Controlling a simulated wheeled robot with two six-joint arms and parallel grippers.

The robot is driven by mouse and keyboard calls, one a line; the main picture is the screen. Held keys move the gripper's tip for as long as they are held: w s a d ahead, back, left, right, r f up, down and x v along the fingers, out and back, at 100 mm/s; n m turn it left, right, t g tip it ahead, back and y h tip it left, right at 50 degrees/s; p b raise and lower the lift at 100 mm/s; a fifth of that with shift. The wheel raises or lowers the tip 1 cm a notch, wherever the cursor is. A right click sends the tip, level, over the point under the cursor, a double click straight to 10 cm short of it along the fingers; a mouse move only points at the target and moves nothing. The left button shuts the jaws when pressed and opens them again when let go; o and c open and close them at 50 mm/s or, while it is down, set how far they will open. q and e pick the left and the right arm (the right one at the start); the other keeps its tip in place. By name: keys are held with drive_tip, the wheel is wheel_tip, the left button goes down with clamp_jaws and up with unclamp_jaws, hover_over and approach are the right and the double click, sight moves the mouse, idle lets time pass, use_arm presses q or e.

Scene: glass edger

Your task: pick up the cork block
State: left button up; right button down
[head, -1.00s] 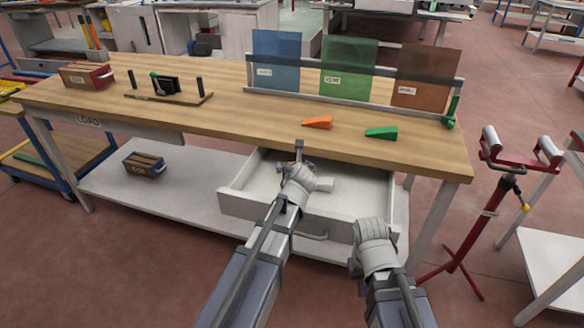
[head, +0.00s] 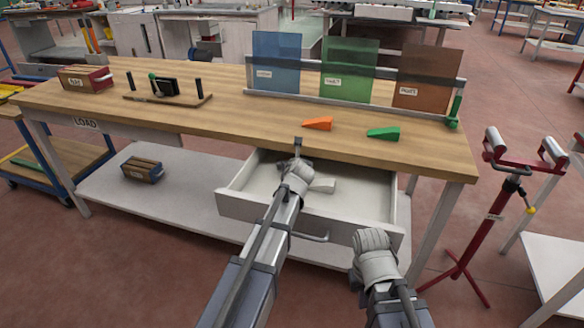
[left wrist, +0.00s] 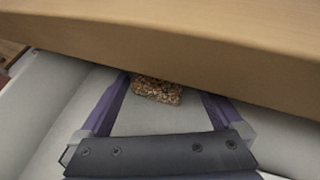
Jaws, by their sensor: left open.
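The cork block (left wrist: 157,90) is brown and speckled and lies on the pale floor of the open drawer (left wrist: 50,112). In the left wrist view its far edge is close to or under the tabletop edge. My left gripper (left wrist: 164,94) is open, with one purple finger on each side of the block and visible space beside it. In the head view my left arm reaches into the drawer (head: 350,205), and the block cannot be made out for sure there. My right gripper (head: 372,245) hangs in front of the drawer's right side; its jaws cannot be made out.
The wooden tabletop (head: 230,122) overhangs the drawer's back part. An orange wedge (head: 319,124) and a green wedge (head: 384,133) lie on it, in front of a rack with blue, green and brown panes (head: 420,80). A red roller stand (head: 485,225) stands at the right.

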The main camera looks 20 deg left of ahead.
use_arm(q)
drive_tip(key=c, duration=1.1)
drive_tip(key=shift+r, duration=0.25)
drive_tip(key=shift+s+r+p, duration=0.15)
drive_tip(key=shift+r+p, duration=0.4)
drive_tip(key=shift+p, duration=0.2)
drive_tip(key=s+d, duration=0.1)
drive_tip(key=s, duration=0.1)
drive_tip(key=s+d, duration=0.1)
drive_tip(key=s, duration=0.4)
drive_tip(key=shift+s+d+f, duration=0.15)
drive_tip(key=shift+s+d, duration=0.15)
drive_tip(key=shift+d, duration=0.1)
wheel_tip(320, 180, up, 14)
drive_tip(key=p, duration=1.3)
drive_tip(key=shift+w, duration=0.15)
drive_tip(key=shift+p, duration=0.3)
